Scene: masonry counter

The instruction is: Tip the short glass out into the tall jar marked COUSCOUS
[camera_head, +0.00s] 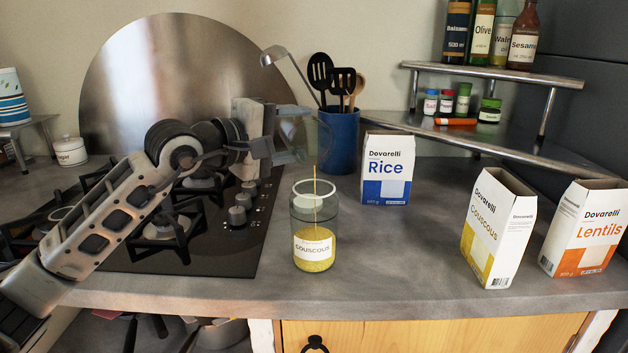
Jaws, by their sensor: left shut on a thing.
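The tall clear jar (315,228) labelled COUSCOUS stands upright and open on the counter, with yellow grains (318,262) in its lower part. My left gripper (280,143) is shut on the short clear glass (309,135), held above the jar and tilted over to the right. A thin yellow stream falls from the glass's lower right side into the jar's mouth. How much is left in the glass is hard to see. My right gripper is not in view.
A Rice box (387,168), a Couscous box (495,230) and a Lentils box (585,230) stand to the right. A blue utensil pot (339,140) is behind the jar. The gas hob (210,247) lies left. The counter's front edge is close before the jar.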

